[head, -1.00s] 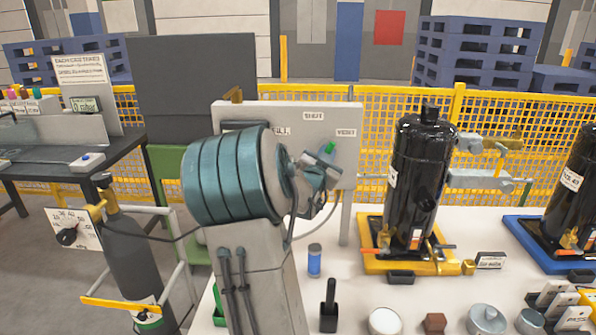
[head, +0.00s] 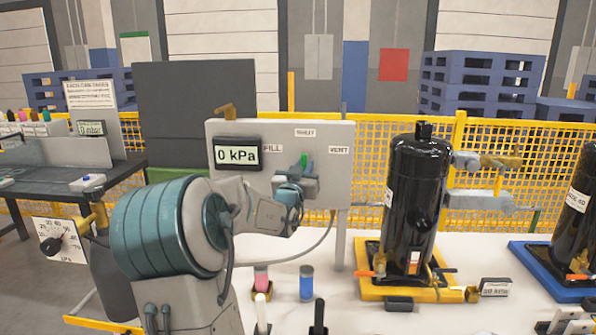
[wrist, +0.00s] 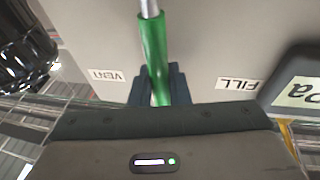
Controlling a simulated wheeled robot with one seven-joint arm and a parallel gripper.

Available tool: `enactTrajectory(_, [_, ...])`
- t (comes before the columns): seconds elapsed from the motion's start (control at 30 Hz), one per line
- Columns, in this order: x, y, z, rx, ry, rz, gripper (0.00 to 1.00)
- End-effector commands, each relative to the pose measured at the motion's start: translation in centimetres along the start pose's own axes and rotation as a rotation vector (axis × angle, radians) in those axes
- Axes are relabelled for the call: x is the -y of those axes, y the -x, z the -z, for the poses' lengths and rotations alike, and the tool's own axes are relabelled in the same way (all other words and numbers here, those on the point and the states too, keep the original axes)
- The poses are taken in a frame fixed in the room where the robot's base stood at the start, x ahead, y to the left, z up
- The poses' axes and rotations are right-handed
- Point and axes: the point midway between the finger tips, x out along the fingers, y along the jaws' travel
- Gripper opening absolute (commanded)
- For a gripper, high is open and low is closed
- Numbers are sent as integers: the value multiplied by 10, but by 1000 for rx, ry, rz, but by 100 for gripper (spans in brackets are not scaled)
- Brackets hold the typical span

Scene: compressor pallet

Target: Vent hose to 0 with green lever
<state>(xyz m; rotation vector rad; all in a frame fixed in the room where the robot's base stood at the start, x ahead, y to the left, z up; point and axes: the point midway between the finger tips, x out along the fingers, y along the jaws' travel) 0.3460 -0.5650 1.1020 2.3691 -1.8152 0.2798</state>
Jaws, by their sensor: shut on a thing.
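The green lever (head: 304,160) is on the grey valve panel (head: 340,190) and points up, below the SHUT label (head: 305,132), between FILL (head: 272,148) and VENT (head: 339,150). My gripper (head: 297,180) is at the lever, its jaws shut on it. In the wrist view the green lever (wrist: 155,50) runs between the dark fingers (wrist: 158,88); the FILL and VENT labels show upside down on either side. The panel display (head: 237,154) reads 0 kPa. A grey hose (head: 310,248) curves down beside the panel; its far end is hidden behind my arm.
A black compressor (head: 415,200) stands on a yellow base right of the panel. A blue-capped bottle (head: 306,283) and a pink one (head: 261,278) stand on the white table below. A dark cylinder (head: 108,275) with a dial plate (head: 62,243) is at left.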

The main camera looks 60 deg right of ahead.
Motion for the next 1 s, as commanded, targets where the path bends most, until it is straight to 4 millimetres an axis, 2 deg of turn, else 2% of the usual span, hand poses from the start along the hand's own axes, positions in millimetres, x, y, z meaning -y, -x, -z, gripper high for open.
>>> enactTrajectory(0.23, [0,1,-3,6,1,-1,0])
enactTrajectory(0.27, [0,1,-3,6,1,-1,18])
enactTrajectory(0.3, [0,1,-3,6,1,0,30])
enactTrajectory(0.33, [0,1,-2,6,0,0,37])
enactTrajectory(0.73, [1,6,-1,2,-3,1,37])
enactTrajectory(0.87, [2,23,-1,3,-5,2,37])
enactTrajectory(1.0, [2,48,-1,4,-7,3,37])
